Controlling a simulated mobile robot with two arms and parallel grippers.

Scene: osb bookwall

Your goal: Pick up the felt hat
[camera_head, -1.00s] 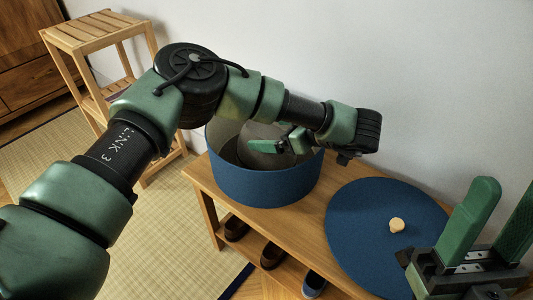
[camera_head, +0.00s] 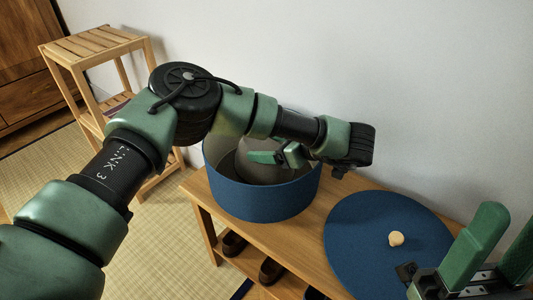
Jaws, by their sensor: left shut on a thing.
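The grey felt hat (camera_head: 257,171) is inside the round blue box (camera_head: 262,203), which stands open on the wooden bench. Its crown shows above the near wall, and that wall hides its lower part. My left gripper (camera_head: 262,157) reaches in over the right side of the box and is shut on the hat. One green finger shows against the hat, and the other finger is hard to make out. My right gripper (camera_head: 506,228) is open and empty at the lower right, its two green fingers spread apart.
The round blue lid (camera_head: 365,240) with a pale knob (camera_head: 396,239) lies on the bench (camera_head: 222,201), right of the box. Dark shoes (camera_head: 271,270) sit on the shelf below. A slatted wooden stand (camera_head: 97,42) is at the left. A white wall rises close behind the bench.

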